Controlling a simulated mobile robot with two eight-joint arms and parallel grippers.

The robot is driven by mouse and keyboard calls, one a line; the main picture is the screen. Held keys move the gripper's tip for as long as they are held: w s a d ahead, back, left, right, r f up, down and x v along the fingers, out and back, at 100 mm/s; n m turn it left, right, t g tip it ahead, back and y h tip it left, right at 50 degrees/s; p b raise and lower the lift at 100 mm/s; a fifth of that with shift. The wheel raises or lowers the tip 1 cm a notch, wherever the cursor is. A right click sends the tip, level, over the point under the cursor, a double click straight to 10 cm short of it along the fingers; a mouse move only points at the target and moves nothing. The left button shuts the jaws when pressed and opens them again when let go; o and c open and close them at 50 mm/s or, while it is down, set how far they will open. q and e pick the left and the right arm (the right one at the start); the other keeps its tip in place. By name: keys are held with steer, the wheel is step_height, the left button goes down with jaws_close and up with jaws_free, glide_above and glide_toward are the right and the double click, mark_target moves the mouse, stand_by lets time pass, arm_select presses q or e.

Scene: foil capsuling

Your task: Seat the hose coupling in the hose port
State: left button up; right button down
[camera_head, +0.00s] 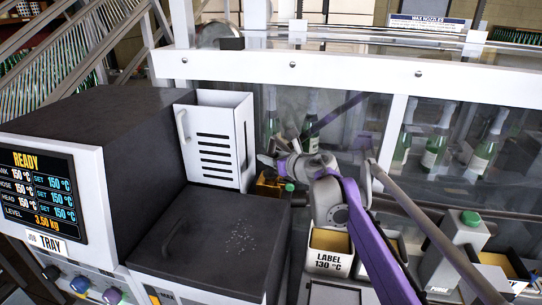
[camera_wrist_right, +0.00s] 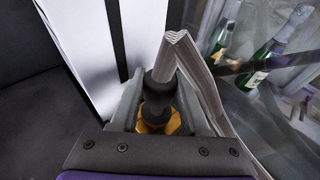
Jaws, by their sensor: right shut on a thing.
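My right gripper (camera_head: 276,163) is in the head view beside the white slotted housing, at the end of my purple arm. In the right wrist view its two fingers (camera_wrist_right: 161,108) are closed around a black coupling (camera_wrist_right: 158,88). A pale ribbed hose (camera_wrist_right: 179,45) shows right by the coupling, bends sharply and runs down to the right. A yellow-orange part (camera_wrist_right: 158,126) shows between the fingers below the coupling. I cannot tell whether it belongs to the coupling or to the port. The hose port is not clearly visible. My left gripper is out of view.
The white slotted housing (camera_head: 218,142) and the dark-lidded machine (camera_head: 210,243) stand close to the gripper. An amber box (camera_head: 267,187) lies just below it. A label bin (camera_head: 330,262) stands in front. Green bottles (camera_head: 437,140) stand behind the clear guard.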

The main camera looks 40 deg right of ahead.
steer(key=shift+f+b, duration=0.3)
steer(key=shift+f, duration=0.25)
steer(key=shift+c, duration=1.6)
jaws_free()
steer(key=v, duration=1)
steer(key=shift+s+r, duration=0.15)
steer(key=shift+s, duration=0.2)
steer(key=shift+a, duration=0.1)
